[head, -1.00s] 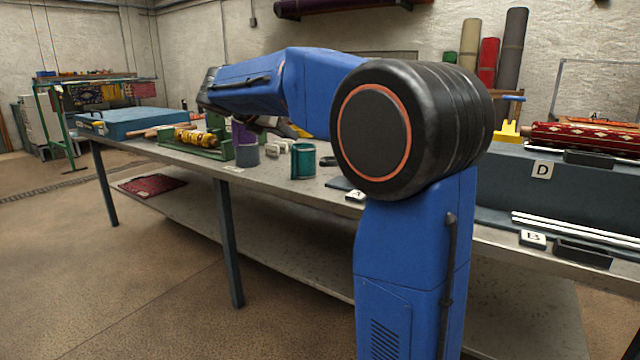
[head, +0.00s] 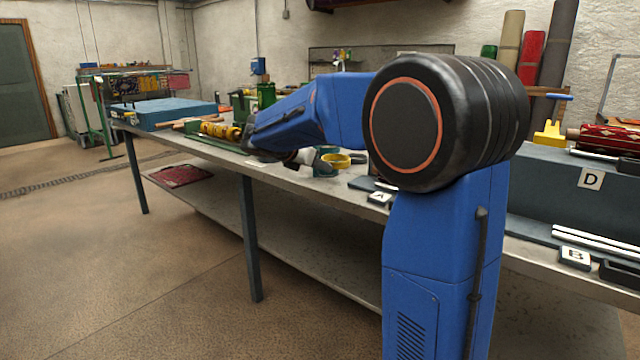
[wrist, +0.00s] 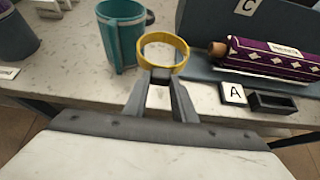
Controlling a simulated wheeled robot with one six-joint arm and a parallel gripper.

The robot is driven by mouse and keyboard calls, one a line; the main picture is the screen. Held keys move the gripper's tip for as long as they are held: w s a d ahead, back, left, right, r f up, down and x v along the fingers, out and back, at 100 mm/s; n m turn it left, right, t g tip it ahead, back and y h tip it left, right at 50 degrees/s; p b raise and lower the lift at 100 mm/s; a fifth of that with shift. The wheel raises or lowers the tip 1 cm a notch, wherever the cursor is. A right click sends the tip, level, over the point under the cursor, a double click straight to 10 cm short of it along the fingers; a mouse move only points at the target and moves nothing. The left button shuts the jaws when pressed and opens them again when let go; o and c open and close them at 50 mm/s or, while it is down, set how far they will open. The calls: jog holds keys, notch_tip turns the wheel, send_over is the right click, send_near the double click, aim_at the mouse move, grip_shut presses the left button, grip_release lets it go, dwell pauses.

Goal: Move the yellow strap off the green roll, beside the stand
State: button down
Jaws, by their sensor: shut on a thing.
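The yellow strap (wrist: 164,41), a closed ring, is held at its near edge by my gripper (wrist: 160,80), which is shut on it. In the head view, the strap (head: 343,159) shows near the bench's front edge, partly over a teal cup-like holder (head: 324,170). In the wrist view, the holder (wrist: 118,38) stands just left of the strap. An upright green cylinder (head: 266,94) stands behind my arm; I cannot tell whether it is the green roll. I cannot tell which thing is the stand.
A purple patterned roll (wrist: 270,56) lies right of the strap, behind the A label (wrist: 234,93) and a small black tray (wrist: 271,103). A yellow-banded roller (head: 221,131) and a blue box (head: 163,113) are farther left. Bare bench top (wrist: 77,72) lies in front of the holder.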

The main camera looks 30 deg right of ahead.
jog(key=shift+f, duration=2.8)
jog(key=c, duration=1.5)
grip_release()
jog(key=shift+f, duration=0.1)
jog(key=shift+o, duration=0.2)
jog(key=v, duration=1.2)
